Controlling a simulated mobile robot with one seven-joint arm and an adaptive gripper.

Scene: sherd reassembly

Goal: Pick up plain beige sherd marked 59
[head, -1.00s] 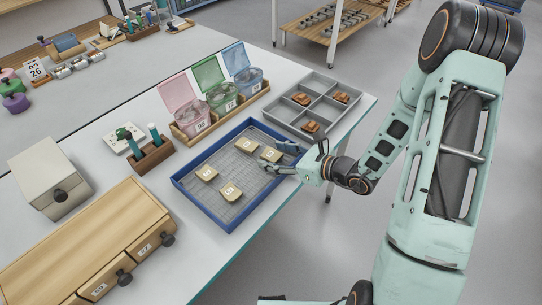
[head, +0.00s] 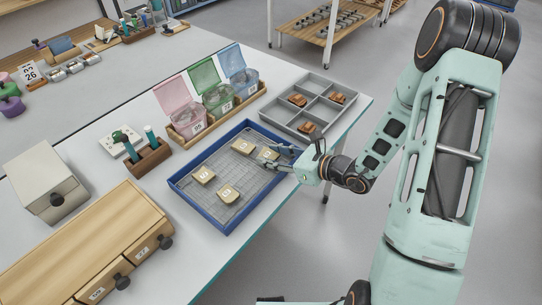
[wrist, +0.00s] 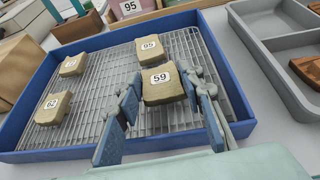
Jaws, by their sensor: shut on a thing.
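The plain beige sherd marked 59 (wrist: 162,84) is between the two blue-padded fingers of my gripper (wrist: 168,106) in the wrist view, its label facing up. My gripper is shut on it. In the head view the sherd (head: 268,154) is partly covered by my gripper (head: 273,155), at the right side of the blue tray (head: 226,228). I cannot tell whether it is clear of the tray's wire grid. A beige sherd marked 95 (wrist: 150,48) lies just beyond it, and one marked 62 (wrist: 52,108) lies to the left.
Another beige sherd (wrist: 73,65) lies at the tray's left. The raised blue tray rim surrounds them. A grey compartment tray (head: 310,108) with brown sherds stands behind on the right. Lidded bins (head: 215,98) stand behind the tray, and a wooden drawer unit (head: 85,235) at left.

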